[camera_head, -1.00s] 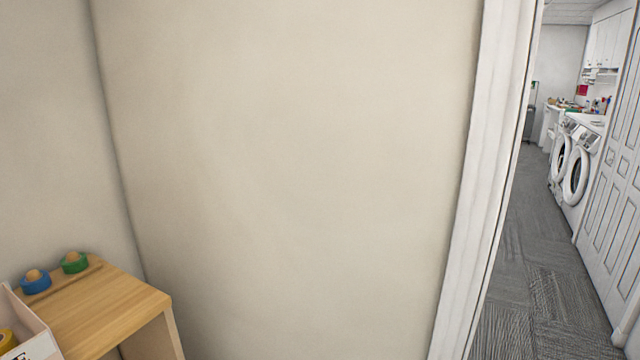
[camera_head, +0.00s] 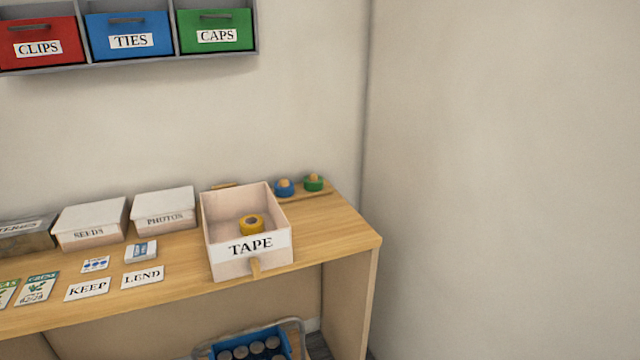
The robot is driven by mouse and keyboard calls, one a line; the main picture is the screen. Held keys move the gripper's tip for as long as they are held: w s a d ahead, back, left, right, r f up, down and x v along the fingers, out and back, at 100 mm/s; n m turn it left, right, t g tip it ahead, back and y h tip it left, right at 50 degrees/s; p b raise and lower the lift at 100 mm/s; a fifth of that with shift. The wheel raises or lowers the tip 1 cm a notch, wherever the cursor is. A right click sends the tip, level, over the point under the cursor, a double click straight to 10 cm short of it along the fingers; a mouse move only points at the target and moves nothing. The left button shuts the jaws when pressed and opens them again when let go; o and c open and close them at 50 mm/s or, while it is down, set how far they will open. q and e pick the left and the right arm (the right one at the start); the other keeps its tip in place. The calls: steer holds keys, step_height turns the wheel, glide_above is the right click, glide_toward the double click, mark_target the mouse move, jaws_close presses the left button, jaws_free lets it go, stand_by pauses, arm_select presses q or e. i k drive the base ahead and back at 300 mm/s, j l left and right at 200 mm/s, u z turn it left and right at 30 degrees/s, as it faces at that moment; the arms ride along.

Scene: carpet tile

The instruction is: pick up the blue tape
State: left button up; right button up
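The blue tape (camera_head: 284,188) is a small roll at the back right of the wooden bench. It sits around a wooden peg on a low wooden strip, just behind the right rear corner of the open TAPE box. A green tape roll (camera_head: 313,183) sits on another peg to its right. A yellow tape roll (camera_head: 251,224) lies inside the TAPE box (camera_head: 213,252). Neither of my grippers shows in the head view.
The wooden bench (camera_head: 325,238) has bare top right of the TAPE box. Lidded SEEDS (camera_head: 90,222) and PHOTOS (camera_head: 164,210) boxes stand left. KEEP (camera_head: 88,289) and LEND (camera_head: 142,277) cards lie in front. A blue crate (camera_head: 250,346) is below. CLIPS, TIES and CAPS bins (camera_head: 216,32) hang above.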

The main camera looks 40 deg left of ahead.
mark_target(289, 191)
steer(key=u, duration=1.5)
